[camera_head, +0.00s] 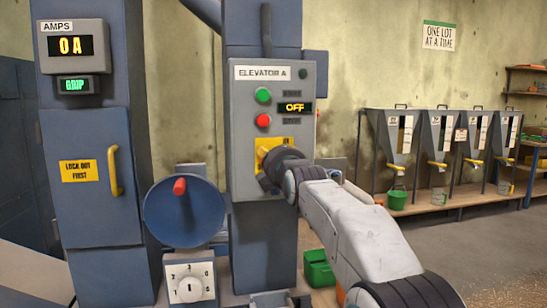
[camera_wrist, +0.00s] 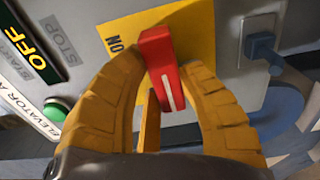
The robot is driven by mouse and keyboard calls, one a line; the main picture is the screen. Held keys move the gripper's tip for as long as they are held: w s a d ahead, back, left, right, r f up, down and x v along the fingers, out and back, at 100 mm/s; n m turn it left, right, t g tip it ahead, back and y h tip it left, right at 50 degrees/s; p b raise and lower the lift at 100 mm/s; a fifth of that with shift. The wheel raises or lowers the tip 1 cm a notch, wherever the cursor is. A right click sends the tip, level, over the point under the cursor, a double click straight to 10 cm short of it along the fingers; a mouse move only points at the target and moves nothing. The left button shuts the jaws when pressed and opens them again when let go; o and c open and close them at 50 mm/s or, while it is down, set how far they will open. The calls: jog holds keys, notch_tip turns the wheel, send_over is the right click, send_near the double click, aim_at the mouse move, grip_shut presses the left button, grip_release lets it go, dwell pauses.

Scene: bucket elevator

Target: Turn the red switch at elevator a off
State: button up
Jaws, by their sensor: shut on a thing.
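The elevator A control box (camera_head: 243,110) is grey, with a green button (camera_head: 263,95), a red button (camera_head: 263,121) and a small display (camera_head: 295,107) reading OFF. On its lower part is a yellow plate (camera_head: 262,146). My gripper (camera_wrist: 168,82) is shut on the red switch, one yellow finger on each side. In the head view my gripper (camera_head: 272,163) covers the switch, so its handle is hidden there.
Left of the box are a blue wheel (camera_head: 180,228) with a red knob, a numbered dial (camera_head: 189,283) and a blue cabinet door (camera_head: 90,205) with a yellow handle. The amps display (camera_head: 70,46) reads 0 A. Several hoppers (camera_head: 435,135) stand behind at right. A green bin (camera_head: 318,268) is below.

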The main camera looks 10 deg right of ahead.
jog(key=shift+r, duration=0.1)
jog(key=o, duration=1.2)
jog(key=shift+s+d, duration=0.1)
jog(key=shift+s, duration=5.9)
jog(key=s+f+m+g+p, duration=0.3)
jog(key=s+m+g+p, duration=0.2)
jog(key=s+p, duration=0.3)
jog(key=s+f+m+g+p, duration=0.2)
jog(key=s+m+g+p, duration=0.2)
jog(key=s, duration=1)
jog(key=s+f+m+g+p, duration=0.3)
jog(key=s+m+g+p, duration=0.2)
jog(key=s+m+p, duration=0.4)
jog(key=shift+s+d+f+g+p, duration=0.15)
jog(key=shift+s+p, duration=0.4)
jog(key=shift+p, duration=0.7)
jog(key=shift+s+d+f+g+p, duration=0.15)
jog(key=shift+s+p, duration=0.4)
jog(key=shift+p, duration=0.7)
